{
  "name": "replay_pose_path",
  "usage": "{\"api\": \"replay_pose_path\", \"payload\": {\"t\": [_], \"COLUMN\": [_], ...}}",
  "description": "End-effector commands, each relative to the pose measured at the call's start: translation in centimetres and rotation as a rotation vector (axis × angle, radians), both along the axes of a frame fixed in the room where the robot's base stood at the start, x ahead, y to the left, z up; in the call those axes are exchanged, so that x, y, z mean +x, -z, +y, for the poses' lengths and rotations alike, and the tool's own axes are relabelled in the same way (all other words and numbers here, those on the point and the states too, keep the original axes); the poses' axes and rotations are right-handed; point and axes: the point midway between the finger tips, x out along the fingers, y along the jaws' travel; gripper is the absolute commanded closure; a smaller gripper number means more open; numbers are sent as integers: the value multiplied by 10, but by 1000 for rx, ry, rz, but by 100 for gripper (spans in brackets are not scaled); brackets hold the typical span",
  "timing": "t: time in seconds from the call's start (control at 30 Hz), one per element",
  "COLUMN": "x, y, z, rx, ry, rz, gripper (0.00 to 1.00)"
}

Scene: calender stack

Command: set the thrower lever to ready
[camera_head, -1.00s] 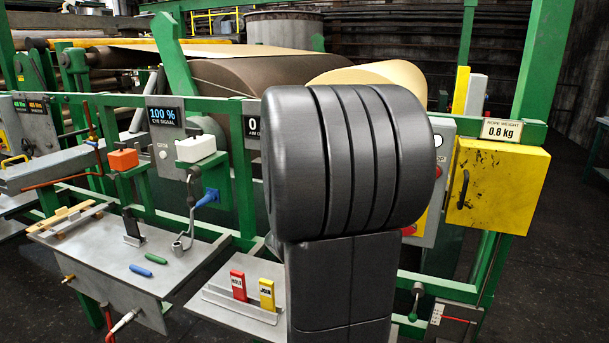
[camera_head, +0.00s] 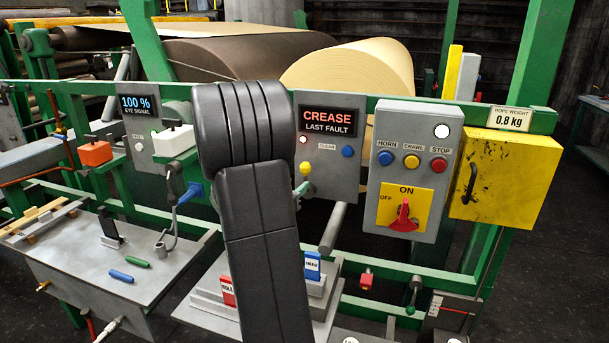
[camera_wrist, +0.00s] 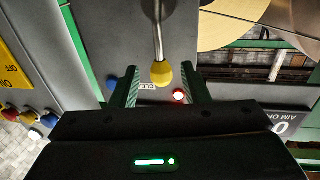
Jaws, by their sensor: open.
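A lever with a yellow ball knob on a metal rod stands out from the grey fault panel (camera_head: 345,185); its knob (camera_head: 304,168) shows just right of my arm. No label names it as the thrower lever. In the wrist view the yellow knob (camera_wrist: 162,73) lies between the fingertips of my gripper (camera_wrist: 160,70), with the rod running up from it. My gripper is open, one finger on each side of the knob in the picture. I cannot tell whether either finger touches it. In the head view my arm hides the gripper.
The "CREASE" display (camera_head: 328,120) sits above the knob. A red lamp (camera_wrist: 179,95) and a blue button (camera_head: 348,152) are close by. A control box with a red switch (camera_head: 403,216) and a yellow cabinet (camera_head: 505,180) stand right. A green-knobbed lever (camera_head: 413,295) is lower right.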

Motion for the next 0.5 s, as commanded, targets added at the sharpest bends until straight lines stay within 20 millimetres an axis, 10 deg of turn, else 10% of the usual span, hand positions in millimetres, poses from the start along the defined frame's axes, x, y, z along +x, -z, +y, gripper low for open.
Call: {"api": "replay_pose_path", "payload": {"t": [0.5], "x": [57], "y": [0], "z": [-32], "rx": [0], "ry": [-1], "rz": [0], "gripper": [58]}}
